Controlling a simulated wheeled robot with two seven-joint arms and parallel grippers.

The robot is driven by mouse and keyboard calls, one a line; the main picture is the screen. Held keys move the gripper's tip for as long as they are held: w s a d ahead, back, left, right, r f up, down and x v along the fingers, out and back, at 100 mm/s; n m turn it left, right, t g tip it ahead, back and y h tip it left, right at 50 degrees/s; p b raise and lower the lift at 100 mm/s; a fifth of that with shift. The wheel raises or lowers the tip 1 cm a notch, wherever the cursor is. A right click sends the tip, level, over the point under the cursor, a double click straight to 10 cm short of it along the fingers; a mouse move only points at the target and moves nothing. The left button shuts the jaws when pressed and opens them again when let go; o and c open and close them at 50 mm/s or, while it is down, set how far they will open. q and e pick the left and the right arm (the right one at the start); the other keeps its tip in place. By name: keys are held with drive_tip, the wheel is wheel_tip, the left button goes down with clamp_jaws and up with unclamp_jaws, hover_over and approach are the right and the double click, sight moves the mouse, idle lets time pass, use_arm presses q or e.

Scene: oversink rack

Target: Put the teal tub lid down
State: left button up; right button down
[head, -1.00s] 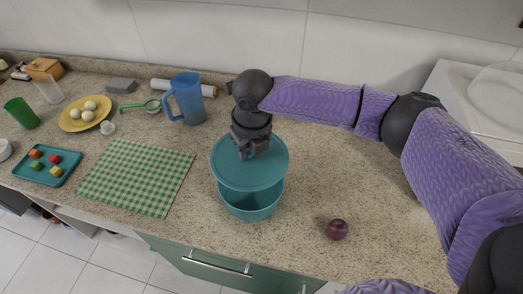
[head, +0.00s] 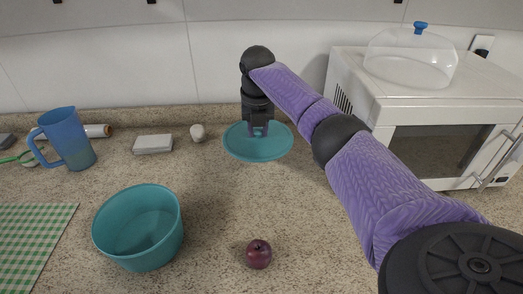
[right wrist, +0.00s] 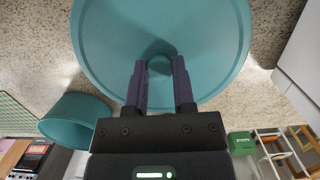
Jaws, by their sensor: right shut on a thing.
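The teal tub lid (head: 275,148) is a round disc at the back of the counter, near the wall. My right gripper (head: 258,133) is above its middle, pointing down, and shut on its knob. In the right wrist view the lid (right wrist: 110,50) fills the upper part, with my right gripper's fingers (right wrist: 160,80) at its centre. I cannot tell whether the lid touches the counter. The open teal tub (head: 140,225) stands at the front left, apart from the lid, and also shows in the right wrist view (right wrist: 75,118). My left gripper is not in view.
A plum-coloured fruit (head: 258,254) lies on the counter right of the tub. A white block (head: 153,144) and a small pale object (head: 198,132) lie left of the lid. A microwave (head: 440,140) stands at right, a blue jug (head: 66,140) at left. Counter between lid and fruit is clear.

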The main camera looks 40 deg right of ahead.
sight(258, 169)
wheel_tip(258, 169, down, 9)
drive_tip(key=b, duration=0.3)
drive_tip(key=shift+f, duration=0.5)
drive_tip(key=shift+r, duration=0.2)
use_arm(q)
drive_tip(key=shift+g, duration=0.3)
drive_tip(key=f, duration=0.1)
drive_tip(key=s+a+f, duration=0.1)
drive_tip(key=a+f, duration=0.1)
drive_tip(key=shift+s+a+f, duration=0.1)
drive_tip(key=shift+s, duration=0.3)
use_arm(e)
drive_tip(key=shift+f, duration=0.1)
drive_tip(key=shift+c, duration=2.2)
unclamp_jaws()
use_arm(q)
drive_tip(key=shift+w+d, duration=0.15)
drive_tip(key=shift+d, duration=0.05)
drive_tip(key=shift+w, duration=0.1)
